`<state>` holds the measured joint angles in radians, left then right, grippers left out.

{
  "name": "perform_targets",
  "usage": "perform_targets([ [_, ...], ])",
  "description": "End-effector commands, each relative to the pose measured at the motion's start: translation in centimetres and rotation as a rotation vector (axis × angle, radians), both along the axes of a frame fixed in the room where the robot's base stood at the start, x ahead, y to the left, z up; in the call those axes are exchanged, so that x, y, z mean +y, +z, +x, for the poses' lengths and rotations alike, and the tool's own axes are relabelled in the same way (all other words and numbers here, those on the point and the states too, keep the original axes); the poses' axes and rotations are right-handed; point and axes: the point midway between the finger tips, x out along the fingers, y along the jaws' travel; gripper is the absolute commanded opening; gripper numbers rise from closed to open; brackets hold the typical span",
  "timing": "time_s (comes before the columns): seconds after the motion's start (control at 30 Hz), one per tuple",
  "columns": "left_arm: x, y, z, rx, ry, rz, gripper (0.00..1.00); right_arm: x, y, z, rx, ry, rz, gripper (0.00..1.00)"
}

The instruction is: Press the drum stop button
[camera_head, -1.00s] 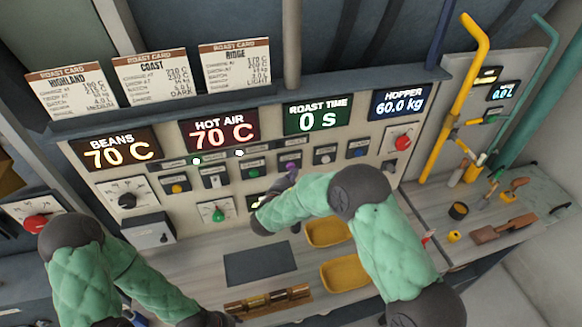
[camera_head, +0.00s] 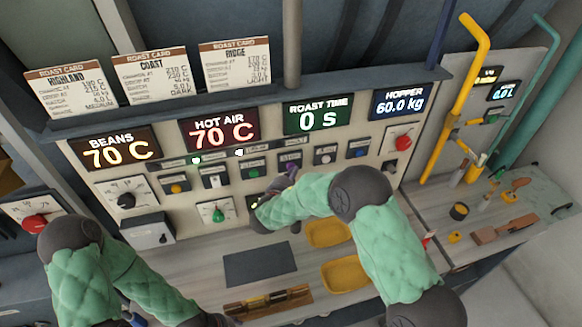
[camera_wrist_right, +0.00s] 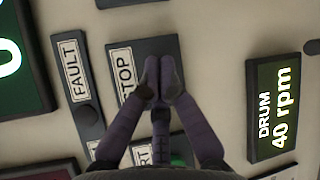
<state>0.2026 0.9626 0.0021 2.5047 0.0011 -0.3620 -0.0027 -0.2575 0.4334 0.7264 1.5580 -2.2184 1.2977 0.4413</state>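The dark stop plate (camera_wrist_right: 155,47) with a white STOP label is in the middle of the right wrist view. Its button is hidden behind my right gripper (camera_wrist_right: 160,78), whose purple fingers are shut, tips together, in front of the plate. I cannot tell whether they touch the button. In the head view the right gripper (camera_head: 290,173) is at the control panel, below the hot air and roast time displays. A drum display (camera_wrist_right: 275,108) to the right in the wrist view reads 40 rpm.
A fault plate (camera_wrist_right: 78,80) lies left of the stop plate. A partly hidden plate with a green button (camera_wrist_right: 178,160) lies below it. Several knobs and buttons surround the gripper on the panel. Yellow trays (camera_head: 345,273) and a dark mat (camera_head: 260,264) lie on the counter.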

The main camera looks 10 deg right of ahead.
Motion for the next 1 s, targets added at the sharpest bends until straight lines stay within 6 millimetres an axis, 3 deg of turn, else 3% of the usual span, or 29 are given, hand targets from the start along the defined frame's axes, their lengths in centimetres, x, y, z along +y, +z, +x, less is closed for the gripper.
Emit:
perform_targets([
  [0.47,0.0,-0.4,0.1,-0.002,0.000,0.000,0.49,0.0,0.0,0.1,-0.001,0.000,0.000,0.00],
  [1.0,0.0,-1.1,0.2,-0.005,0.001,0.001,0.49,-0.1,0.0,-1.6,0.000,0.000,0.000,0.00],
])
